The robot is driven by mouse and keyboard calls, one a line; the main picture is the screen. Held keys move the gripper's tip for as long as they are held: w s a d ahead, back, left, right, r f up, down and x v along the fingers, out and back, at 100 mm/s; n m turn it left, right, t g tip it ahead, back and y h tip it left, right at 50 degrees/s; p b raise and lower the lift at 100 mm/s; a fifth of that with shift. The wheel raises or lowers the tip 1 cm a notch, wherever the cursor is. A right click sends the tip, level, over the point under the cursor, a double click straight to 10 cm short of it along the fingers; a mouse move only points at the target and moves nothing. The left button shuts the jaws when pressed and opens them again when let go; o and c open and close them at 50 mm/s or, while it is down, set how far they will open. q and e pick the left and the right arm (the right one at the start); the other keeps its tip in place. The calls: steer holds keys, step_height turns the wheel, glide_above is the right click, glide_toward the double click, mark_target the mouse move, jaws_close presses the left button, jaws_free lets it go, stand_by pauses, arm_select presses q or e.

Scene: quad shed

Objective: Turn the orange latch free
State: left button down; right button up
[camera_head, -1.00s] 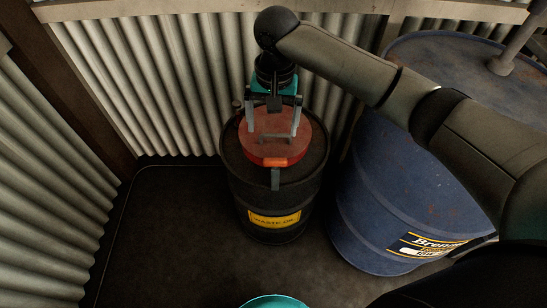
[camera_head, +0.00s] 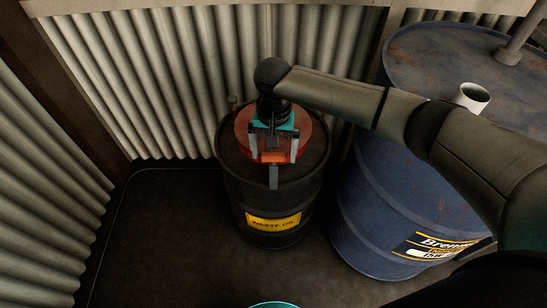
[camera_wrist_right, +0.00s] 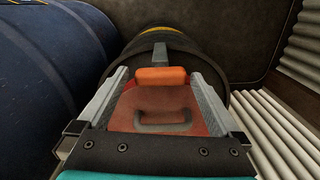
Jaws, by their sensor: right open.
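The orange latch (camera_head: 272,157) sits at the front edge of the red lid (camera_head: 243,127) on top of the black waste oil drum (camera_head: 243,192). In the right wrist view the latch (camera_wrist_right: 162,76) lies crosswise over a grey tab, beyond the lid's grey handle (camera_wrist_right: 163,122). My right gripper (camera_head: 274,157) is open above the lid, with one finger on each side of the latch. In the right wrist view both fingers (camera_wrist_right: 162,82) stand apart from it, with a gap on either side. My left gripper is out of view.
A large blue drum (camera_head: 365,215) stands to the right, with a white cup (camera_head: 473,97) on its top. Corrugated walls (camera_head: 120,85) close in behind and at left. The dark floor (camera_head: 165,240) at left is clear. A teal rim (camera_head: 275,304) shows at the bottom edge.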

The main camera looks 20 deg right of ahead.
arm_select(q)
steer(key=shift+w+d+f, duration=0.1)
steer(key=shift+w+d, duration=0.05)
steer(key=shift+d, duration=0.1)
arm_select(e)
steer(key=shift+f, duration=0.5)
steer(key=shift+c, duration=0.4)
